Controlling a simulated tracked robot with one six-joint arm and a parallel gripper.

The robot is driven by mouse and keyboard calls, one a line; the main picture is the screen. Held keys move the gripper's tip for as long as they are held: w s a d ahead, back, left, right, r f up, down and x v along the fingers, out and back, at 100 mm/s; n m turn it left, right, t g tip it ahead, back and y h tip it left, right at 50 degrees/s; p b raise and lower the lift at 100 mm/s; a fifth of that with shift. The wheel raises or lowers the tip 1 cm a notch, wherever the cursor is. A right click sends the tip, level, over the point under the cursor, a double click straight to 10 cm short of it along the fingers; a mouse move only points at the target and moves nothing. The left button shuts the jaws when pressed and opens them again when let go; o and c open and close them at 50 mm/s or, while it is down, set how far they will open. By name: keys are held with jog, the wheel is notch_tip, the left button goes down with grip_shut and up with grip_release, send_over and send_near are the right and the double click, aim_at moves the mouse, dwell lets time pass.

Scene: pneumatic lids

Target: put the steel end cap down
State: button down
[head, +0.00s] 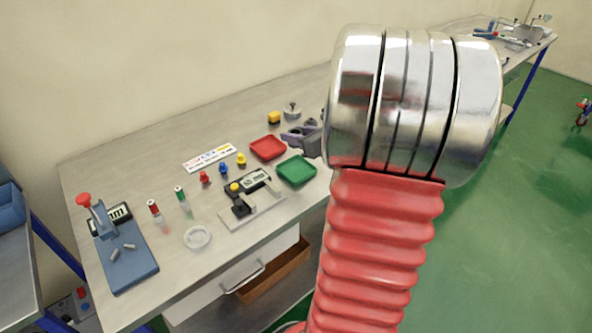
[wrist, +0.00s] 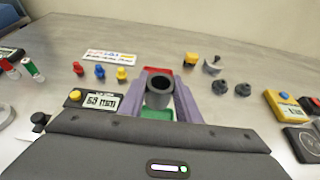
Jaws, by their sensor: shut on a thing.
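My gripper (wrist: 160,84) has its two purple fingers shut on a dark grey, round, hollow cap, the steel end cap (wrist: 159,93). Its open end faces up in the wrist view. The red tray (wrist: 157,70) shows just behind the cap and the green tray (wrist: 157,114) shows below it, between the fingers. I cannot tell how high the cap is held. In the head view my gripper (head: 293,137) is over the bench by the red tray (head: 267,149) and the green tray (head: 296,170). My arm hides part of it there, and the cap is not clear.
Red, blue and yellow pegs (wrist: 100,70) stand left of the gripper, near a gauge with a display (wrist: 99,101). A yellow block (wrist: 190,59), a silver knobbed part (wrist: 212,66) and two dark caps (wrist: 231,88) are on the right. Bare bench (wrist: 262,70) lies beyond them.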

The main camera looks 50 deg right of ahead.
send_over(296, 172)
jog(key=shift+d+f, duration=0.1)
jog(key=shift+f, duration=3)
jog(key=shift+f, duration=0.1)
jog(key=shift+f, duration=1.75)
jog(key=shift+f, duration=0.1)
jog(key=c, duration=1.3)
grip_release()
jog(key=shift+s+r, duration=0.25)
jog(key=shift+s, duration=0.1)
jog(key=v, duration=1.1)
jog(key=shift+s, duration=0.1)
